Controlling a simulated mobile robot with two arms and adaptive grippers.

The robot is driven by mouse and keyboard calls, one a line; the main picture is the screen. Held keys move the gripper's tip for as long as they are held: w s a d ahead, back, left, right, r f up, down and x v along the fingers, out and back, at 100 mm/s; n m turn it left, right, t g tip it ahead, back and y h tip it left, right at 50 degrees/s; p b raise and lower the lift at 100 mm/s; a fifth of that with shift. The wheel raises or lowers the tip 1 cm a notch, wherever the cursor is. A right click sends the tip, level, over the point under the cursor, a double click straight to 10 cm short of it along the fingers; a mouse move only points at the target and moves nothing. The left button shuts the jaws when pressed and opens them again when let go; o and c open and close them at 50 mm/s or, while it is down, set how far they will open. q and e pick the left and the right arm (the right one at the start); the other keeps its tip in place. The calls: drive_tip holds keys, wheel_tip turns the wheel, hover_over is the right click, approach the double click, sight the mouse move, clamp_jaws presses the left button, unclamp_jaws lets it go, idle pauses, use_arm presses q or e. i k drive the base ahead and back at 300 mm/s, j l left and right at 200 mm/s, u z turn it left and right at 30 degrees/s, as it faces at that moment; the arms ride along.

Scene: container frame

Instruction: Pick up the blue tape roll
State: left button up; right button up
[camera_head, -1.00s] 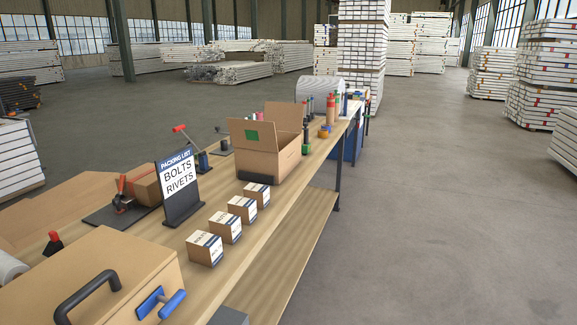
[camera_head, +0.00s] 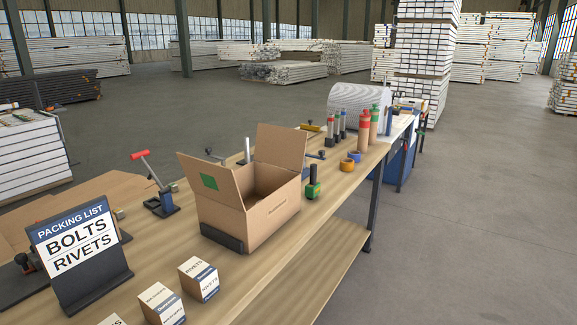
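The blue tape roll (camera_head: 355,156) is small in the view and lies on the wooden workbench (camera_head: 345,190), near its right edge. An orange tape roll (camera_head: 347,165) is just in front of it and partly hides it. Neither of my grippers is in view.
An open cardboard box (camera_head: 245,205) stands on the bench nearer to me. A green tool with a black handle (camera_head: 313,190) is between box and rolls. Several red and green bottles (camera_head: 368,125) stand behind the rolls. Small labelled boxes and a packing-list sign (camera_head: 80,250) are at the front. The floor at right is clear.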

sight(354, 156)
drive_tip(key=i+l+u, duration=0.1)
drive_tip(key=i+l, duration=0.2)
drive_tip(key=i+l+u, duration=0.1)
drive_tip(key=i+l, duration=0.2)
drive_tip(key=l, duration=0.15)
drive_tip(key=i+l+u, duration=0.1)
drive_tip(key=i+l, duration=0.15)
drive_tip(key=l, duration=0.2)
drive_tip(key=i+l, duration=0.3)
drive_tip(key=i+l+u, duration=0.15)
drive_tip(key=l, duration=0.4)
drive_tip(key=i, duration=0.1)
